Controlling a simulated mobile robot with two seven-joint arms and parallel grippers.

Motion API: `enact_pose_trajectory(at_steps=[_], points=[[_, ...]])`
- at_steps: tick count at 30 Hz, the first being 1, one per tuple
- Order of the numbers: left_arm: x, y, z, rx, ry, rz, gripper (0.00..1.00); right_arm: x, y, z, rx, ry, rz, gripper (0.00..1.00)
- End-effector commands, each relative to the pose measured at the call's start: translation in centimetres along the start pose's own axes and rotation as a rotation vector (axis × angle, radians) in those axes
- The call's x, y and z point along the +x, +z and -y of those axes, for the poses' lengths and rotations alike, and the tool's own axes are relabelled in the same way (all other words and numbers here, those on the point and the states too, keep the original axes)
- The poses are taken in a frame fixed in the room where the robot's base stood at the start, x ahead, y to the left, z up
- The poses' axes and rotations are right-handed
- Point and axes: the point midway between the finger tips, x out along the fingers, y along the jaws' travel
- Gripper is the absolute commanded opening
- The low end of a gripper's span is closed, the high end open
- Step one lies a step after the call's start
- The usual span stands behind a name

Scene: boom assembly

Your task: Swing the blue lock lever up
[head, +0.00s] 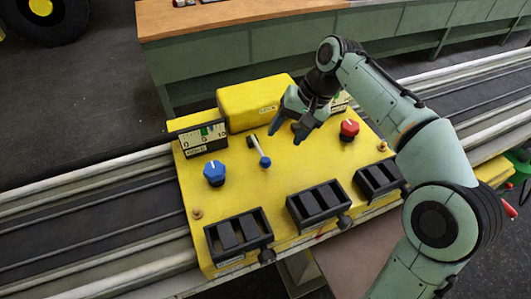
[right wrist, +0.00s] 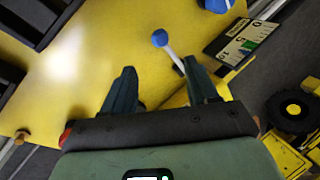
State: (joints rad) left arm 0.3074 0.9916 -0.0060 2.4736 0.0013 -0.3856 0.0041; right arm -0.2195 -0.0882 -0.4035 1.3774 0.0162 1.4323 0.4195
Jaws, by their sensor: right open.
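The blue lock lever (head: 260,152) is a pale shaft with a blue ball end, on the yellow panel (head: 290,178). In the head view it slants from its pivot toward the panel's front, ball end lowest. In the right wrist view the lever (right wrist: 169,50) shows its blue ball just beyond my fingertips, with its shaft running back toward the right finger. My right gripper (head: 285,132) is open and empty, above the panel just right of the lever; its two spread fingers also show in the right wrist view (right wrist: 162,72). My left gripper is out of view.
A blue knob (head: 214,173) is left of the lever and a red knob (head: 349,128) right of it. A gauge (head: 203,139) and a yellow box (head: 257,103) stand at the back. Several black slotted housings, including one at front left (head: 238,236), line the front.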

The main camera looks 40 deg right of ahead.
Motion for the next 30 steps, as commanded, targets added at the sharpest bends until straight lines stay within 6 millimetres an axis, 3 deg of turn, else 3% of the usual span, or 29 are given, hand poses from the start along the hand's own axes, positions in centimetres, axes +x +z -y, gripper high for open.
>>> enact_pose_trajectory(at_steps=[9,15,21,29,30], points=[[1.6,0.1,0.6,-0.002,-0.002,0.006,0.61,7.1,0.1,-0.1,-0.001,0.004,0.005,0.59],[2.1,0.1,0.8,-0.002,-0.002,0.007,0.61,10.2,0.1,-0.1,-0.001,0.003,0.003,0.59],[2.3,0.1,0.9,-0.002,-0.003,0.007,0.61,11.4,0.0,0.0,0.000,0.001,0.001,0.59],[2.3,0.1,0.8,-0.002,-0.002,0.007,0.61,11.5,0.0,0.0,0.000,0.001,0.001,0.59],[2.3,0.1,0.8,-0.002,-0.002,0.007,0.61,11.5,0.0,0.0,0.000,0.001,0.001,0.52]])
